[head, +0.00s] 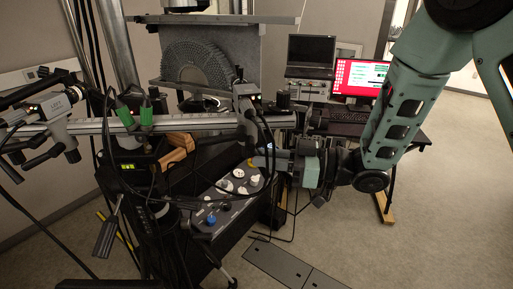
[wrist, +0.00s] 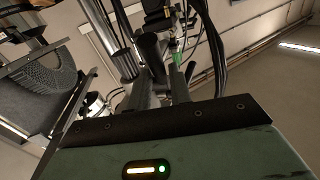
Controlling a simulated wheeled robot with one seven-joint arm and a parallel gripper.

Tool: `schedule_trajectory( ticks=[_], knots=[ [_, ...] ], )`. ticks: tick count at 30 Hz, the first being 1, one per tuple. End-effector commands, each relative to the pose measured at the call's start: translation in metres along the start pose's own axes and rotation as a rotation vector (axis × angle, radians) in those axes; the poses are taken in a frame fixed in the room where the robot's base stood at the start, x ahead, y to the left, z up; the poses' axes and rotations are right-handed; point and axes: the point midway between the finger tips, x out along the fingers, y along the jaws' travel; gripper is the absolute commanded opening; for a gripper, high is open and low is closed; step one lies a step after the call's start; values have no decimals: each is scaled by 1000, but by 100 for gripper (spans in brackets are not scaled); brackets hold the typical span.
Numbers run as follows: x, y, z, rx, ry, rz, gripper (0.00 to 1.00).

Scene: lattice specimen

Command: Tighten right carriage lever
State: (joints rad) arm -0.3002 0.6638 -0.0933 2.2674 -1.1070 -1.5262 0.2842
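The right carriage (head: 245,97) is a grey block with a small green light, sitting on the long horizontal rail (head: 190,124). Black cables hang from it. I cannot make out its lever clearly; cables and my gripper crowd that area. My gripper (head: 262,162) reaches in from the right, just below the right carriage and rail, above the control panel. Its fingertips are small and dark here, so I cannot tell whether they are open or touch anything. In the wrist view my green wrist housing fills the bottom, and dark parts and posts stand beyond it.
The left carriage (head: 60,118) sits at the rail's left end. A control panel (head: 225,200) with knobs lies below. The lattice specimen (head: 198,66) stands behind. A laptop (head: 311,52) and red monitor (head: 361,78) are behind right. Floor at right is clear.

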Motion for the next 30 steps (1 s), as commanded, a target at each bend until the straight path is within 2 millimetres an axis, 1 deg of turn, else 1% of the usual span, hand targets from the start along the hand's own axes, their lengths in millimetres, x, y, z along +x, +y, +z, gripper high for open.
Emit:
schedule_trajectory(
  ticks=[1,3,6,10,17,18,19,25,30],
  knots=[
    [7,0,-3,0,0,-3,21],
    [14,0,-2,0,0,-2,21],
    [21,0,-1,-1,0,-1,21],
    [24,0,0,-1,1,1,21],
    [24,0,0,-1,1,0,21],
    [24,0,0,-1,1,0,9],
    [24,0,0,-1,1,0,1],
    [24,0,2,1,7,0,0],
    [26,0,7,19,74,-5,0]
  ],
)
